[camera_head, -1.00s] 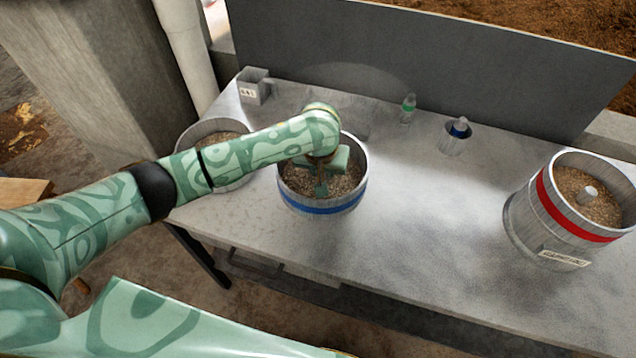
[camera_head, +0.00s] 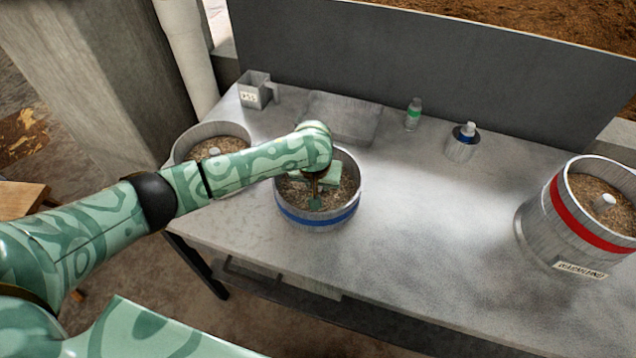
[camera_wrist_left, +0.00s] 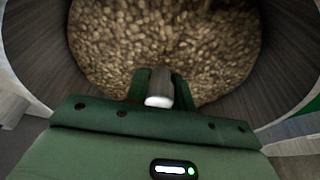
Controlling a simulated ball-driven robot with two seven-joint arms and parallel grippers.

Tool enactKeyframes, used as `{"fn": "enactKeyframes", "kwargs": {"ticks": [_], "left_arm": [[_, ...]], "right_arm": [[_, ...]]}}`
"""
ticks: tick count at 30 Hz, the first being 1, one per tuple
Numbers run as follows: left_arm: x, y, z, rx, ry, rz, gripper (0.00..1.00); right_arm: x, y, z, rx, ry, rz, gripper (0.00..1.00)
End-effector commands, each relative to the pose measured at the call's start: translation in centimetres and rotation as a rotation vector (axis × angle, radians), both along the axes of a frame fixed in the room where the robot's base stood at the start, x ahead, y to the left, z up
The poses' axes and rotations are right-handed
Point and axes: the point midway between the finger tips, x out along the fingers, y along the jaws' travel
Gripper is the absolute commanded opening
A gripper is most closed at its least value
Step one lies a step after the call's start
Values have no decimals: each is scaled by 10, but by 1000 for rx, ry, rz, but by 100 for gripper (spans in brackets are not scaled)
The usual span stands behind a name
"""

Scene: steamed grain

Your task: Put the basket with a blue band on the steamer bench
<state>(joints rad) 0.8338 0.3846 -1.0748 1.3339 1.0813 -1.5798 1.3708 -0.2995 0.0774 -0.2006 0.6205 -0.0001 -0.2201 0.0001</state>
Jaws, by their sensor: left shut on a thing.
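The basket with a blue band (camera_head: 318,218) is a round, grey, open-topped container of grain at the middle of the grey bench (camera_head: 420,235). It looks upright; I cannot tell whether it touches the surface. My left gripper (camera_head: 316,198) reaches down inside it from the left. In the left wrist view, the gripper (camera_wrist_left: 158,92) is shut on a pale knob (camera_wrist_left: 160,84) standing up from the grain (camera_wrist_left: 165,40). The basket's inner wall (camera_wrist_left: 30,50) surrounds the grain there. My right gripper is not in view.
A grain basket without a visible band (camera_head: 185,142) stands left of the blue one, partly behind my arm. A red-banded basket (camera_head: 590,237) stands at the right. A labelled box (camera_head: 255,95), green bottle (camera_head: 413,115) and blue-and-white item (camera_head: 463,140) stand at the back. The bench's middle right is clear.

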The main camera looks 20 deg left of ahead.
Motion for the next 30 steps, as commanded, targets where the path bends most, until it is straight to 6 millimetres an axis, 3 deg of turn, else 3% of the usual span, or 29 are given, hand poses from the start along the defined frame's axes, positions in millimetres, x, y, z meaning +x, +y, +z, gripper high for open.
{"fn": "enactKeyframes", "kwargs": {"ticks": [1,3,13,24,30], "left_arm": [[0,0,0,1,0,1,30],[0,0,0,1,0,0,46],[0,0,3,-1,-1,-1,46],[-20,-2,84,-2,-3,-1,46],[-30,-3,113,-1,-1,-1,46]], "right_arm": [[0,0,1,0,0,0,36],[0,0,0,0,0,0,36],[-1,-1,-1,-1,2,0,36],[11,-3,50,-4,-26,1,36],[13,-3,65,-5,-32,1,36]]}}
